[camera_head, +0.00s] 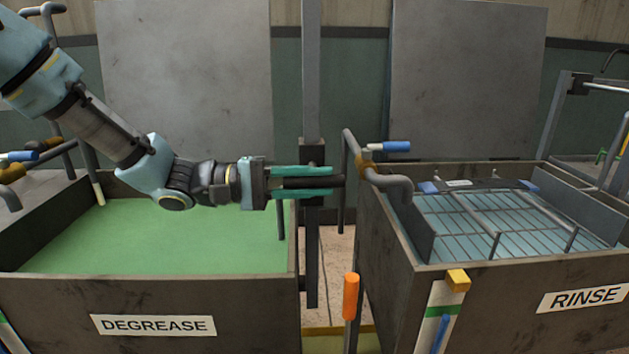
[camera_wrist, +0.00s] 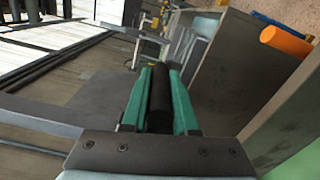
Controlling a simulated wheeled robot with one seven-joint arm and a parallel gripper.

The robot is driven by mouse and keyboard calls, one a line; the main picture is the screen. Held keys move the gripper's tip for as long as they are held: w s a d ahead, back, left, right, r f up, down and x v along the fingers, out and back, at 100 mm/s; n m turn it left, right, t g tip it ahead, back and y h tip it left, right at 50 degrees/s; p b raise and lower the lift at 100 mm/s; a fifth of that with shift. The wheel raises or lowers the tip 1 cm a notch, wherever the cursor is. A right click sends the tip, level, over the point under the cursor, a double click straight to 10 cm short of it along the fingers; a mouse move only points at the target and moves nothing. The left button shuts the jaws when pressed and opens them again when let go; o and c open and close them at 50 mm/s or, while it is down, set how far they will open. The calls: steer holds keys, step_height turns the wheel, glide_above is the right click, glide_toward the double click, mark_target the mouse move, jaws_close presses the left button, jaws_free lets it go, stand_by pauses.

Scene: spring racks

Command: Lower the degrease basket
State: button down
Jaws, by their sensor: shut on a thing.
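The degrease tank (camera_head: 150,310) stands at the left, with green liquid (camera_head: 160,235) in it. I cannot make out a basket in that liquid; it may be under the surface. A dark vertical post (camera_head: 311,80) stands at the tank's right end, with a sliding block and a short dark handle (camera_head: 340,182) on it. My gripper (camera_head: 332,181) reaches from the left over the tank, and its teal fingers are shut on the dark handle. The wrist view shows the black handle (camera_wrist: 160,95) lying between both fingers.
The rinse tank (camera_head: 400,270) stands at the right, with a wire basket (camera_head: 480,220) in blue liquid. An orange-gripped lever (camera_head: 350,297) stands in the gap between the tanks.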

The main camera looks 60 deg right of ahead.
mark_target(279, 186)
steer(key=shift+a+f, duration=0.15)
steer(key=shift+f, duration=0.3)
steer(key=c, duration=1)
jaws_free()
steer(key=o, duration=0.3)
steer(key=shift+r, duration=0.15)
steer(key=b+v, duration=0.1)
steer(key=v, duration=0.8)
steer(key=shift+w+a+b, duration=0.1)
steer(key=shift+w+b, duration=0.25)
steer(key=shift+w, duration=0.1)
steer(key=shift+w+a, duration=0.3)
steer(key=shift+w, duration=0.05)
steer(key=shift+a, duration=0.1)
